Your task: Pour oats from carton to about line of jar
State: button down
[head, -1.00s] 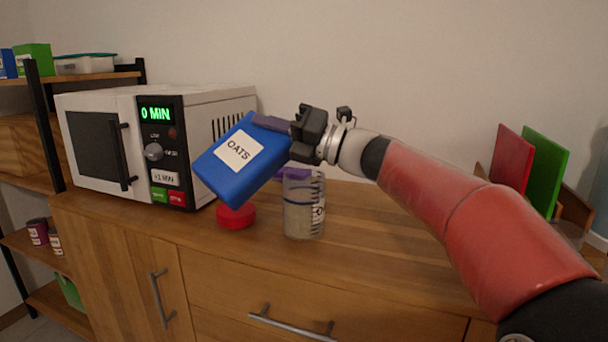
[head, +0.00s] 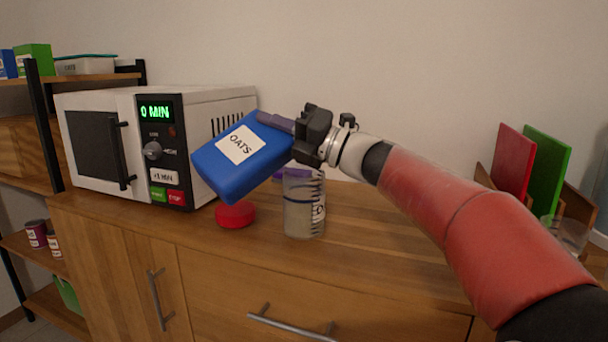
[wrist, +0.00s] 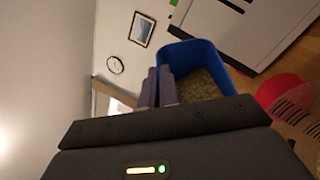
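The blue oats carton (head: 243,155) with a white OATS label is tilted in the air, left of and above the jar. My gripper (head: 282,135) is shut on the carton's upper right end. In the wrist view the open carton (wrist: 190,58) shows oats (wrist: 200,86) inside, beside the purple-grey fingers (wrist: 158,90). The clear jar (head: 304,208) with dark line marks stands upright on the counter and holds pale contents. The exact fill level against its line is hard to read. A red lid (head: 235,214) lies on the counter just left of the jar.
A white microwave (head: 95,145) reading 0 MIN stands at the left, close to the carton. Red and green boards (head: 528,170) stand in a wooden holder at the right, near a clear glass (head: 572,235). The counter right of the jar is clear.

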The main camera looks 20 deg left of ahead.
jog(key=shift+w+d+r+m+t+y+b, duration=0.3)
jog(key=shift+w+m+t+y+b, duration=0.1)
jog(key=shift+m+b, duration=0.35)
dwell(0.4)
jog(key=shift+w+d+r+m+t+y+b, duration=0.15)
jog(key=shift+w+d+m+t+b, duration=0.15)
jog(key=shift+w+m, duration=0.25)
jog(key=shift+w+d+r+m+t+y+b, duration=0.15)
jog(key=shift+w+d+m+t, duration=0.2)
jog(key=shift+m, duration=0.25)
dwell(0.5)
jog(key=shift+w+d+m+t+p, duration=0.3)
jog(key=shift+w+m+t+p, duration=0.25)
jog(key=shift+m, duration=0.65)
dwell(2.4)
